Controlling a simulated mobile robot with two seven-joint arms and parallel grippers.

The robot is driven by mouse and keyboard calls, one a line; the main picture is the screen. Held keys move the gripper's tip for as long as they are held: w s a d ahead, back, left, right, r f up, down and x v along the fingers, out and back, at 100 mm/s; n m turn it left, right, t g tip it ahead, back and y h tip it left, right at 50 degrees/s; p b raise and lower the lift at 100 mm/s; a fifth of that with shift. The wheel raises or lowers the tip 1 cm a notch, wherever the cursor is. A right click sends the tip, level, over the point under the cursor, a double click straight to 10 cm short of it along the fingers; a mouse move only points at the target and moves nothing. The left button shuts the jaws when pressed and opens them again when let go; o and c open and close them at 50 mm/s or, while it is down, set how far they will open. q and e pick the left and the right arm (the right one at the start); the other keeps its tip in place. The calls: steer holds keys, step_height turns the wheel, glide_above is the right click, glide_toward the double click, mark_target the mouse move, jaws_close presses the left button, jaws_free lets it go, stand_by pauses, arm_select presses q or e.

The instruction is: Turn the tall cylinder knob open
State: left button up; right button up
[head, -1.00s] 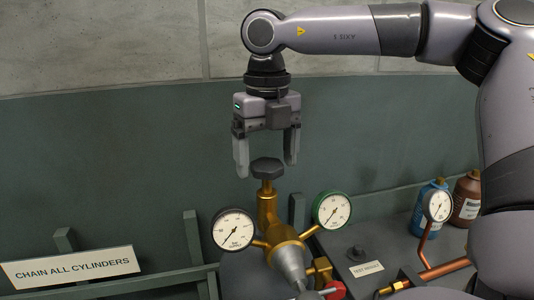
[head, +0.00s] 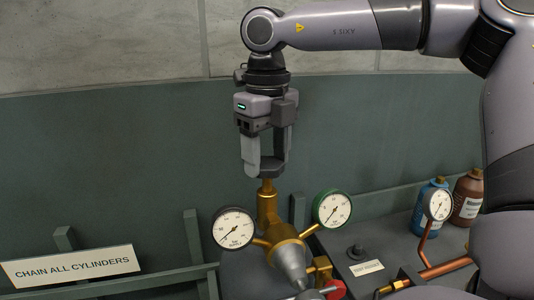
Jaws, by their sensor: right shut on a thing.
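The tall cylinder's brass valve (head: 267,206) stands upright in the middle of the head view. Its dark knob is now mostly hidden between the fingers of my right gripper (head: 267,168). That gripper points straight down from above and is shut on the knob. The brass regulator (head: 284,242) is joined below the valve, with a white gauge (head: 233,229) on its left and a green-rimmed gauge (head: 333,209) on its right. My left gripper is not in view.
A "chain all cylinders" sign (head: 70,267) is at lower left by a rack rail. At right a bench carries a blue bottle (head: 428,207), a brown bottle (head: 468,199), and a gauge (head: 439,204) on copper pipe. The wall behind the gripper is clear.

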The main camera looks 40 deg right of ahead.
mark_target(267, 162)
steer(key=n, duration=1.2)
steer(key=shift+n, duration=0.4)
steer(key=n, duration=0.6)
steer(key=shift+r, duration=0.1)
steer(key=n, duration=0.6)
steer(key=shift+n, duration=0.3)
steer(key=o, duration=1.1)
steer(key=shift+c, duration=0.2)
steer(key=shift+r, duration=3.55)
